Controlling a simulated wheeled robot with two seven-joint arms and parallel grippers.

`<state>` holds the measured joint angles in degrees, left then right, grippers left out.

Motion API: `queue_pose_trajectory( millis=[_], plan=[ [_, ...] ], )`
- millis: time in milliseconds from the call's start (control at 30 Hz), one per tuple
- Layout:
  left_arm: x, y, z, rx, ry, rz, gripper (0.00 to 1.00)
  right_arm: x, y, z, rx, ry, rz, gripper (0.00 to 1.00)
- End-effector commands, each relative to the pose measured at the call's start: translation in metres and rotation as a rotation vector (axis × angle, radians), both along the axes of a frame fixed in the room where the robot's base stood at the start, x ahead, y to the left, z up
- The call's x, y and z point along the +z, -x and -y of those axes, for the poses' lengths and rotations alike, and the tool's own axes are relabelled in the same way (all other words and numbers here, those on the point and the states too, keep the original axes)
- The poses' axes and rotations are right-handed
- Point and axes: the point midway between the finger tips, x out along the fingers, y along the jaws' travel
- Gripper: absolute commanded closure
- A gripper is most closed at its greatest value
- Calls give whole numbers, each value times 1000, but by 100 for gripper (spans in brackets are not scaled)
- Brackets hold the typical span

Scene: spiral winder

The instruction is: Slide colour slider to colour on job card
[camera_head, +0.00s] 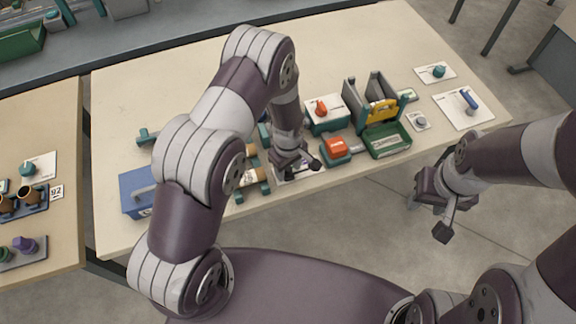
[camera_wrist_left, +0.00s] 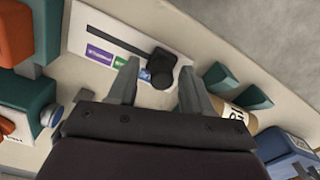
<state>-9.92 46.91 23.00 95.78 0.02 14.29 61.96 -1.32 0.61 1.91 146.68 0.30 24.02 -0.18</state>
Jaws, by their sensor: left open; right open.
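The colour slider is a white panel (camera_wrist_left: 82,30) with a dark straight slot and a black knob (camera_wrist_left: 160,64). Purple (camera_wrist_left: 98,53), green (camera_wrist_left: 120,62) and blue labels line the slot. The knob is at the blue end. In the head view the panel (camera_head: 308,174) lies at the table's front edge, partly hidden by my left gripper (camera_head: 296,166). In the wrist view my left gripper (camera_wrist_left: 160,72) is open, with the knob between its fingertips; contact is unclear. My right gripper (camera_head: 430,212) is open and empty, off the table's front edge. I cannot identify the job card.
A teal box with an orange-red top (camera_head: 336,148) stands right of the panel. A green tray (camera_head: 388,140) is farther right. Roll holders (camera_head: 250,178) and a blue box (camera_head: 138,192) stand to the left. White cards (camera_head: 463,108) lie at the right. The table's back is clear.

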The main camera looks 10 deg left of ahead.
Motion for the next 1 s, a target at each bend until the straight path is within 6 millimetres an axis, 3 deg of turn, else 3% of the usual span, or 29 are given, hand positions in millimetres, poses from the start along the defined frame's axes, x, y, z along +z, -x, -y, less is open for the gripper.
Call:
queue_pose_trajectory(
  millis=[33,167,200,367,600,867,900,967,1000],
  plan=[
    [0,0,0,0,0,0,53,0,0,0,0,0,0,57],
    [0,0,0,0,0,0,96,0,0,0,0,0,0,57],
    [0,0,0,0,0,0,100,0,0,0,0,0,0,57],
    [-1,-3,3,-1,0,1,100,-3,0,0,0,0,0,57],
    [0,-20,29,-2,0,4,100,-14,0,0,0,0,0,57],
    [2,-22,30,0,1,3,100,-12,0,0,0,0,0,57],
    [2,-22,30,0,1,3,73,-12,0,0,0,0,0,57],
    [2,-22,30,0,1,3,53,-12,0,0,0,0,0,57],
    [2,-21,30,0,0,2,50,-12,0,0,0,0,0,57]
  ],
)
